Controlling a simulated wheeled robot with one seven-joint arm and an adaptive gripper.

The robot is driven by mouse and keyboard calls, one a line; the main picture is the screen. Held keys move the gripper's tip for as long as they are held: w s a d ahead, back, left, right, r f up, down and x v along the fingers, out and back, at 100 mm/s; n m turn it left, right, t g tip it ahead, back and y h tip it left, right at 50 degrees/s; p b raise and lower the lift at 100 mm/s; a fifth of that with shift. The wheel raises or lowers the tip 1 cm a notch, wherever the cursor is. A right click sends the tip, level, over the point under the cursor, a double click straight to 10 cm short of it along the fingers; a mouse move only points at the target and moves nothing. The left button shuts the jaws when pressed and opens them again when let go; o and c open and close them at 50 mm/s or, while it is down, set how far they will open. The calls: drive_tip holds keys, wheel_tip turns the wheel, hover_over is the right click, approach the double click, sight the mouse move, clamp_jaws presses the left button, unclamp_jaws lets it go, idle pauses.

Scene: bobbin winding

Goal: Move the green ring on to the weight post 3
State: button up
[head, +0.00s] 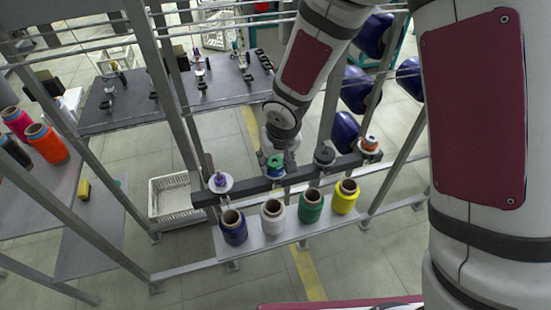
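A dark horizontal rail (297,178) carries a row of posts with discs and rings. The green ring (276,161) is at the second position from the left, with blue showing at it and a pale disc below. My gripper (278,150) points down right over the green ring; its fingers are small and partly hidden, so I cannot tell whether they hold it. To its right a post bears dark grey weights (324,156). At the right end is an orange-red ring (370,143) over a pale disc. At the left end is a purple and white piece (220,181). No post number is readable.
Purple, white, green and yellow thread cones (311,206) stand on a shelf in front of the rail. Metal frame uprights (168,90) flank the rail. A white basket (170,197) is at left, a dark table (180,101) behind.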

clamp_jaws()
drive_tip(key=shift+r, duration=0.2)
drive_tip(key=shift+r+p, duration=0.65)
drive_tip(key=shift+r, duration=0.4)
